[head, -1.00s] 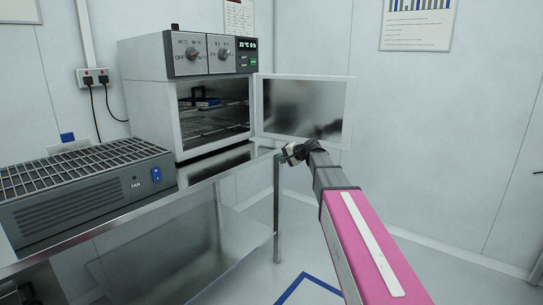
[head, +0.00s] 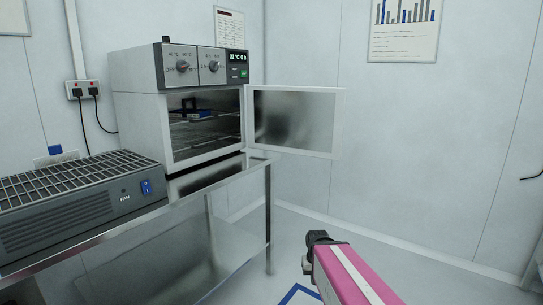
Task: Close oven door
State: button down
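The oven (head: 140,122) is a white box with a grey control panel on the steel table, in the head view left of centre. Its door (head: 294,121) is a white frame with a dark glass pane. The door stands wide open, swung out to the right from hinges at the oven's right edge. The open cavity shows wire racks with a dark and blue item (head: 197,113) on them. My pink arm comes up from the bottom right. Its dark end, my gripper (head: 312,255), is low, below the door and apart from it. Its fingers cannot be made out.
A grey fan unit (head: 70,212) with a grille top sits on the table (head: 215,181) at the left. The table's leg and right edge lie left of my gripper. Floor to the right is clear up to the white walls.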

aim_at(299, 120)
jog(key=i+l+u, duration=0.15)
jog(key=u, duration=1.1)
jog(key=i+l+u, duration=0.15)
jog(key=l+u, duration=0.3)
jog(key=l, duration=0.3)
jog(key=l+u, duration=0.45)
jog(key=l, duration=0.25)
jog(key=k+l+u, duration=0.1)
jog(key=l+u, duration=0.35)
jog(key=l, duration=0.3)
jog(key=k+l, duration=0.1)
jog(key=l, duration=0.4)
jog(key=k+l, duration=0.1)
jog(key=l, duration=0.4)
jog(key=k+l+u, duration=0.1)
jog(key=l, duration=0.4)
jog(key=k+l, duration=0.1)
jog(key=l, duration=0.35)
jog(key=k+l, duration=0.15)
jog(key=l, duration=0.35)
jog(key=i+l+u, duration=0.25)
jog(key=l, duration=0.15)
jog(key=l+u, duration=0.25)
jog(key=l, duration=0.15)
jog(key=j, duration=0.3)
jog(key=k+u, duration=0.05)
